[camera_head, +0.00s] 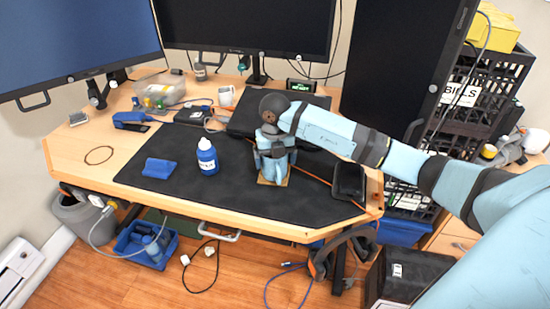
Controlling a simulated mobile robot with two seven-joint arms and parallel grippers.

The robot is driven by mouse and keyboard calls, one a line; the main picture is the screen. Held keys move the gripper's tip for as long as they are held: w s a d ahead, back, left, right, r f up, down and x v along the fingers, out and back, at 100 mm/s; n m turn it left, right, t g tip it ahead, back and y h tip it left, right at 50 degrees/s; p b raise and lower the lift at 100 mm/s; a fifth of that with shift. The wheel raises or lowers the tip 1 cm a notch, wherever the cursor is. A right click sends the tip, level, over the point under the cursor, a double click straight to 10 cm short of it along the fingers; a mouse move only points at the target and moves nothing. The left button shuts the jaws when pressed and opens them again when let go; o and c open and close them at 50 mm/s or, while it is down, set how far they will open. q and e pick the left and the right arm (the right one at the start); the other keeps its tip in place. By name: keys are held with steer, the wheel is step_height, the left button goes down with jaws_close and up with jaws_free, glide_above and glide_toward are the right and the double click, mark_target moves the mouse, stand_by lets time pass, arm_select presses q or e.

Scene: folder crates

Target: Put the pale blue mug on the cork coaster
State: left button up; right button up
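My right gripper (274,160) reaches in from the right and points down at the front middle of the black desk mat. The cork coaster (271,182) lies on the mat directly below it, and only its edges show. A pale blue shape between the fingers, just over the coaster, seems to be the pale blue mug (273,172). It is mostly hidden and close in colour to the gripper. I cannot tell whether the fingers grip it or whether it touches the coaster. My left gripper is out of view.
A blue and white bottle (207,157) stands left of the gripper, with a folded blue cloth (159,168) farther left. A black holder (348,182) is to the right. A white mug (226,96) and monitors stand behind. The mat's front left is clear.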

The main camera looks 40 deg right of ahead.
steer(key=shift+o, duration=0.6)
steer(key=shift+r, duration=0.3)
step_height(320, 180, up, 11)
steer(key=p, duration=0.2)
steer(key=s+a+f+n+y, duration=0.1)
steer(key=s+a+f+y, duration=0.2)
steer(key=a, duration=0.4)
steer(key=s+a+f+n+g+y, duration=0.1)
steer(key=s+a+y, duration=0.1)
steer(key=a+y, duration=0.3)
steer(key=s+a+f+n+y, duration=0.1)
steer(key=s+a+y, duration=0.2)
steer(key=a, duration=0.5)
steer(key=s+a+r+m+t+y, duration=0.4)
steer(key=a+m+t+y, duration=0.25)
steer(key=y, duration=0.25)
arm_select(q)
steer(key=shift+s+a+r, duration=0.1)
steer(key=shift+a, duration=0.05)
arm_select(e)
steer(key=s+d+f+m+t+h, duration=0.2)
steer(key=s+d+f+m+h, duration=0.2)
steer(key=s+f+m+h, duration=0.2)
steer(key=s+d+f+m+t+h, duration=0.3)
steer(key=s+f+m+h, duration=0.4)
steer(key=f+m+h, duration=0.3)
step_height(320, 180, down, 4)
steer(key=d+m, duration=0.1)
steer(key=m, duration=0.7)
steer(key=shift+m+t, duration=0.35)
